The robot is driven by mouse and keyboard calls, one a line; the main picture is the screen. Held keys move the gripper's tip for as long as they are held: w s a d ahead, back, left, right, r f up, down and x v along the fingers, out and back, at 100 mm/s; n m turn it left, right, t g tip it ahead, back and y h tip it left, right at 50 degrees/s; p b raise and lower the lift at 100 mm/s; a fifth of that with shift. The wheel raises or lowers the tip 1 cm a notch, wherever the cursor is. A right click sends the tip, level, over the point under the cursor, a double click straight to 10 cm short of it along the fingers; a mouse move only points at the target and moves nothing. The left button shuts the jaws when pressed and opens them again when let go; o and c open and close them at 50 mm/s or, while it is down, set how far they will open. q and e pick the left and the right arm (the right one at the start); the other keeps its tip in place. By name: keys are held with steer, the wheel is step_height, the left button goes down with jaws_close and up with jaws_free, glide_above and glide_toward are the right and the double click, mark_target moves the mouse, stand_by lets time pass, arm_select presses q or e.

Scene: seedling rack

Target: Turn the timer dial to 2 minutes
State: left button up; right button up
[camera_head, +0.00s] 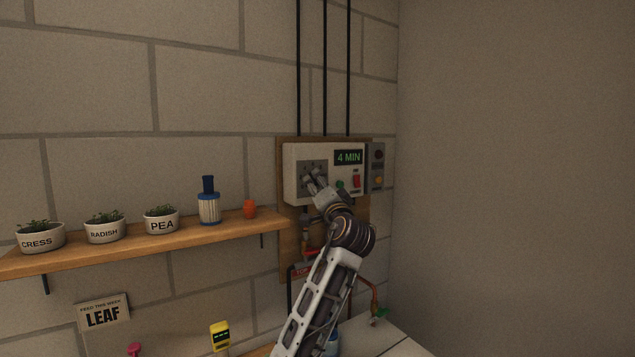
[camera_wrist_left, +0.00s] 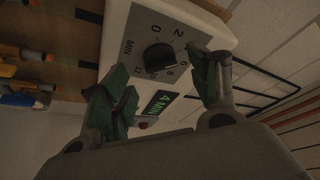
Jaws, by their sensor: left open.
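The timer box (camera_head: 296,190) is a white unit on a wooden board on the wall. Its green display (camera_head: 348,157) reads 4 MIN. In the left wrist view the black round timer dial (camera_wrist_left: 160,57) sits on a grey plate marked MIN, with 0 and 2 readable and smaller marks around. The pointer's exact direction is hard to tell. My right gripper is out of view.
A red switch (camera_head: 356,181) and a green button (camera_head: 340,185) are on the box, right of my gripper. A grey box (camera_head: 377,168) adjoins it.

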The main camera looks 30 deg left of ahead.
mark_target(315, 181)
arm_select(q)
steer(key=x, duration=0.3)
steer(key=shift+a+p, duration=0.1)
steer(key=shift+p, duration=0.2)
steer(key=shift+c, duration=0.8)
steer(key=c, duration=0.9)
steer(key=shift+o, duration=0.2)
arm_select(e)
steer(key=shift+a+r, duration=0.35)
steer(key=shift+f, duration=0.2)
